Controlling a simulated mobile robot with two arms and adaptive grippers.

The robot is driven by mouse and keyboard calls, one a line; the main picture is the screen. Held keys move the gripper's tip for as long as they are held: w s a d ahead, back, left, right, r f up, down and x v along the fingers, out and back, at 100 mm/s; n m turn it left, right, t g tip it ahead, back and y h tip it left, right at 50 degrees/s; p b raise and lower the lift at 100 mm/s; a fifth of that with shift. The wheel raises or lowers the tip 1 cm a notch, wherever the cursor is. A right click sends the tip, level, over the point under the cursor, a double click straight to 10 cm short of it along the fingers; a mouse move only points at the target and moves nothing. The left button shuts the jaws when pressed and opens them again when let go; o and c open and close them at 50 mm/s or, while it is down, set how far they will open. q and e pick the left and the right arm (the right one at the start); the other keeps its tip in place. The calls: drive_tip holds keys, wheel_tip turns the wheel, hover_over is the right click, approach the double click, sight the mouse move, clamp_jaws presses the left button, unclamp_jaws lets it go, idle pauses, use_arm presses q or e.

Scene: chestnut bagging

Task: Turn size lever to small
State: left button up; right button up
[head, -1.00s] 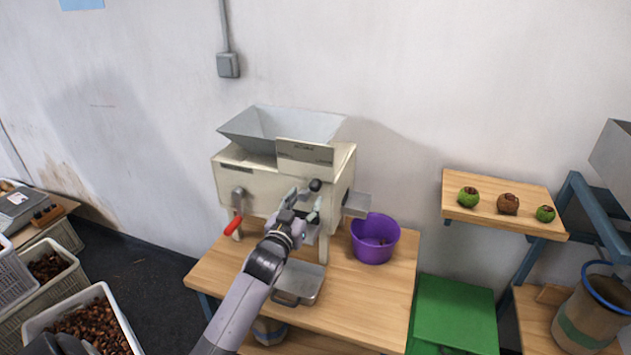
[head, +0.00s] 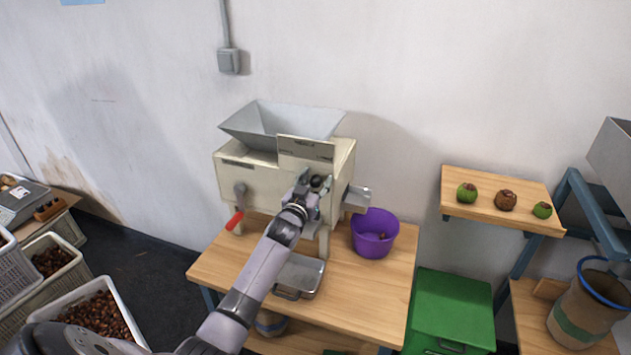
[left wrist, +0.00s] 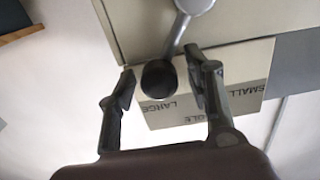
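The size lever is on the front of the cream machine (head: 245,180); its black knob (head: 317,182) shows in the head view. In the left wrist view the black knob (left wrist: 158,79) hangs on a grey metal arm (left wrist: 178,33). A printed plate (left wrist: 205,100) behind it reads SMALL and LARGE, with a word partly hidden; the knob is near LARGE. My left gripper (head: 312,186) is at the machine's front right. In the left wrist view its two fingers (left wrist: 161,88) stand apart, one on each side of the knob, with gaps visible. My right gripper is not in view.
A red-handled lever (head: 235,220) is on the machine's left front. A metal tray (head: 299,277) and a purple bucket (head: 373,246) stand on the wooden table (head: 230,265). A green box (head: 452,310) is at the right. Crates of chestnuts (head: 120,307) are at the lower left.

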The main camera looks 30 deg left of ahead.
use_arm(q)
drive_tip(key=c, duration=1.1)
drive_tip(key=shift+f, duration=0.1)
clamp_jaws()
drive_tip(key=shift+f, duration=0.1)
